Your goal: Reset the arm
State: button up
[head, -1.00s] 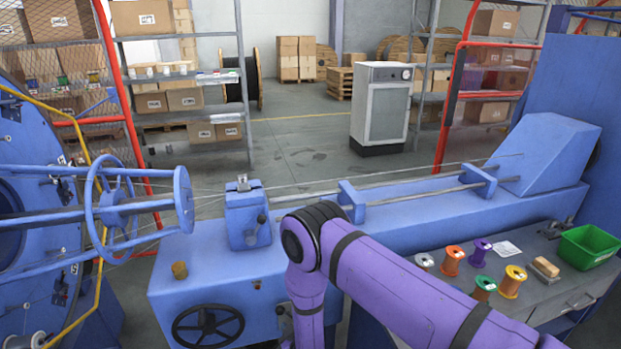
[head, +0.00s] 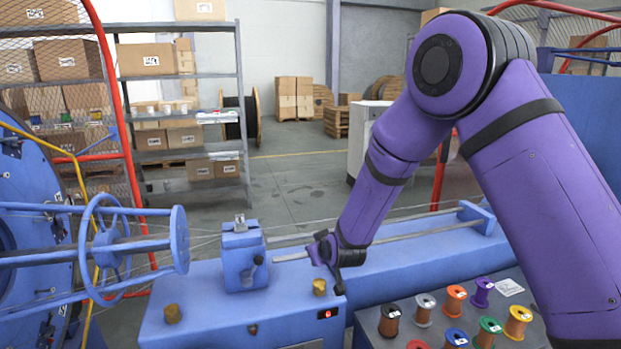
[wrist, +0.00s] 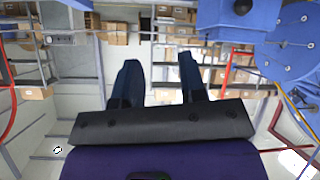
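My purple arm is raised across the right half of the head view, with the elbow high and the forearm sloping down to the left. My gripper (head: 328,262) is at the blue machine bed (head: 390,272), right of the blue block (head: 242,258) with the small clamp on top. From the head view I cannot tell whether it touches the bed. In the wrist view my gripper (wrist: 158,68) has two dark fingers standing apart with nothing between them.
Several wire spools, including an orange one (head: 455,298) and a purple one (head: 481,291), stand on the grey bench (head: 365,325) below my arm. The round blue cage (head: 105,250) is at the left. Shelves (head: 185,105) stand behind, with open floor beyond the bed.

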jog(key=s+d+r+m+g+h, duration=0.1)
jog(key=s+d+r+m, duration=0.1)
jog(key=s+d+r, duration=0.75)
jog(key=s+d+r+m+g+h, duration=0.15)
jog(key=s+d+r, duration=0.45)
jog(key=r, duration=0.7)
jog(key=s+d+r+m+g, duration=0.1)
jog(key=s+d, duration=0.3)
jog(key=s, duration=0.4)
jog(key=s+d+r+m+g+h, duration=0.1)
jog(key=s+d, duration=0.3)
jog(key=s, duration=0.5)
jog(key=s+d+r+m+g, duration=0.1)
jog(key=s+d, duration=0.3)
jog(key=s, duration=0.4)
jog(key=shift+s+d+r, duration=0.2)
jog(key=shift+r, duration=0.7)
jog(key=shift+a, duration=0.15)
